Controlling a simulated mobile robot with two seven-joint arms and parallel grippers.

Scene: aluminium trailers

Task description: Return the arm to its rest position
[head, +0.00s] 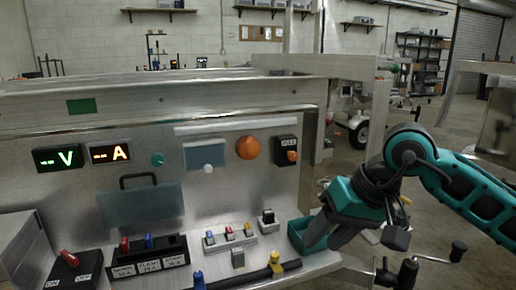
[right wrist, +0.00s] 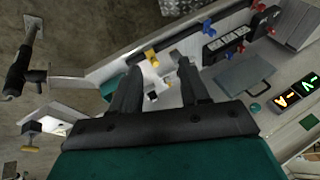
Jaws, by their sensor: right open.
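My right arm comes in from the right in the head view, with its teal and black wrist bent downward. My right gripper (head: 318,232) is at the panel's right end, beside a small teal bin (head: 296,236), and partly covers it. In the right wrist view the two dark fingers (right wrist: 157,84) stand apart. Small white and dark parts show between and beyond them; I cannot tell whether any touches a finger. My left gripper is in neither view.
The metal panel (head: 235,190) carries displays, an orange knob (head: 248,147), a lidded switch (head: 205,153) and several small toggles. A dark bar with a yellow clamp (head: 275,258) runs along the front. A crank handle (head: 410,268) stands below my arm. Open floor lies to the right.

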